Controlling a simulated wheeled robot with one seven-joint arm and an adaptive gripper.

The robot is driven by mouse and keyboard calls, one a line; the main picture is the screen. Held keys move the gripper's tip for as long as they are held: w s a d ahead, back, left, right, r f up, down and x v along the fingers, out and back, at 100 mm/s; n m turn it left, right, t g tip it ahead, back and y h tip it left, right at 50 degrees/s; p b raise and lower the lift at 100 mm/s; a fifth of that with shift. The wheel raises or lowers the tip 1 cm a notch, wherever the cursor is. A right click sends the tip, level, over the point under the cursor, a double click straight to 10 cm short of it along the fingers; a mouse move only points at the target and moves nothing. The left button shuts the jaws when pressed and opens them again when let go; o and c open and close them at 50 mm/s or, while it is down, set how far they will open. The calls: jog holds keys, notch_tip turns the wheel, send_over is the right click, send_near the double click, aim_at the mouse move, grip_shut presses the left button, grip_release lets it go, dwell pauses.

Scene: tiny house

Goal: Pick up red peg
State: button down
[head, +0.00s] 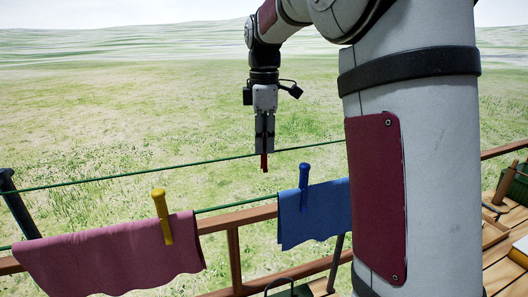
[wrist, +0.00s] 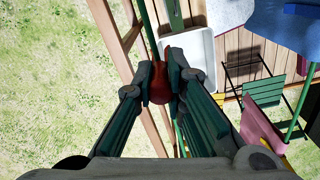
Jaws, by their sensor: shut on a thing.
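The red peg (head: 264,162) is held between the fingertips of my gripper (head: 265,140). In the head view its lower end sticks out below the fingers, in front of the upper green line (head: 130,178). In the wrist view the red peg (wrist: 158,84) shows as a dark red shape between the two fingertips of my gripper (wrist: 159,82). Its upper part is hidden by the fingers. Whether the peg touches the line cannot be told.
A yellow peg (head: 162,216) sits on a pink cloth (head: 110,258) and a blue peg (head: 304,175) on a blue cloth (head: 318,215), both on the lower line. A wooden railing (head: 233,255) runs behind. A green chair (wrist: 262,90) stands below at right.

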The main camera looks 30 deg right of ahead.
notch_tip(320, 180, up, 9)
jog(key=shift+r+b, duration=0.1)
jog(key=shift+b, duration=0.7)
jog(key=shift+r, duration=0.45)
